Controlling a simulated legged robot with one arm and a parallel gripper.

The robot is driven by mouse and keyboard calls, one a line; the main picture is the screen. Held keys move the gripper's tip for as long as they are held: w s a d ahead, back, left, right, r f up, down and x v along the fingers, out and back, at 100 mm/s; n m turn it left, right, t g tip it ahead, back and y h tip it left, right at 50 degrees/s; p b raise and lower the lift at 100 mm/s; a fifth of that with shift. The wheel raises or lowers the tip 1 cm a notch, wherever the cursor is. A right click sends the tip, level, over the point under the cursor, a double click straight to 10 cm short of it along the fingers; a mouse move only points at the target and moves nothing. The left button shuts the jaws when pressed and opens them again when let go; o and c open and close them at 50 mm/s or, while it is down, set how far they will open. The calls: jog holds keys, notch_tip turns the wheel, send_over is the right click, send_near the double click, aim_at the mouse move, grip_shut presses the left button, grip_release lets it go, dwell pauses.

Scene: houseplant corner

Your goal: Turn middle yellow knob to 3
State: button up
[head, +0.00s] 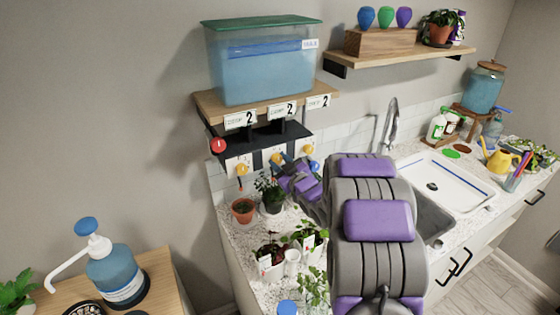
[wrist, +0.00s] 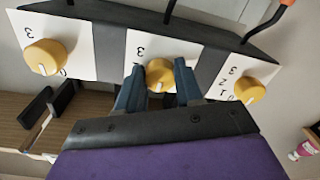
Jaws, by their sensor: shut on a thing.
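The middle yellow knob (wrist: 160,72) sits on a white dial card (wrist: 146,47) on a dark panel. My gripper (wrist: 158,80) is shut on this knob, one blue-grey finger on each side. The knob's light mark points to the lower edge of the wrist view; an upside-down 3 shows above the knob, and my fingers hide the other numbers. A left yellow knob (wrist: 46,57) and a right yellow knob (wrist: 249,90) sit on their own cards. In the head view the middle knob (head: 276,157) is partly covered by my gripper (head: 281,161).
A blue water tank (head: 262,75) stands on a wooden shelf above the panel, with several cards reading 2. A red round part (head: 218,146) sits at the panel's left end. Potted plants (head: 243,210) crowd the counter below. A sink (head: 435,215) lies to the right.

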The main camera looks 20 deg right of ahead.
jog(key=m+p, duration=0.1)
jog(key=p, duration=0.1)
jog(key=m+p, duration=0.2)
jog(key=shift+r, duration=0.35)
jog(key=m+p, duration=0.3)
jog(key=p, duration=0.1)
jog(key=shift+m, duration=0.3)
jog(key=m+p, duration=0.2)
jog(key=m, duration=0.1)
jog(key=shift+f+m+p, duration=0.1)
jog(key=shift+m+p, duration=0.25)
jog(key=shift+m, duration=0.05)
jog(key=m+p, duration=0.1)
jog(key=m, duration=0.1)
jog(key=shift+m+h, duration=0.3)
jog(key=shift+m, duration=0.1)
jog(key=m+p, duration=0.1)
jog(key=m, duration=0.4)
jog(key=shift+f+m, duration=0.15)
jog(key=shift+m, duration=0.15)
jog(key=m+b, duration=0.1)
jog(key=m, duration=0.3)
jog(key=shift+a+f+m, duration=0.1)
jog(key=shift+m, duration=0.3)
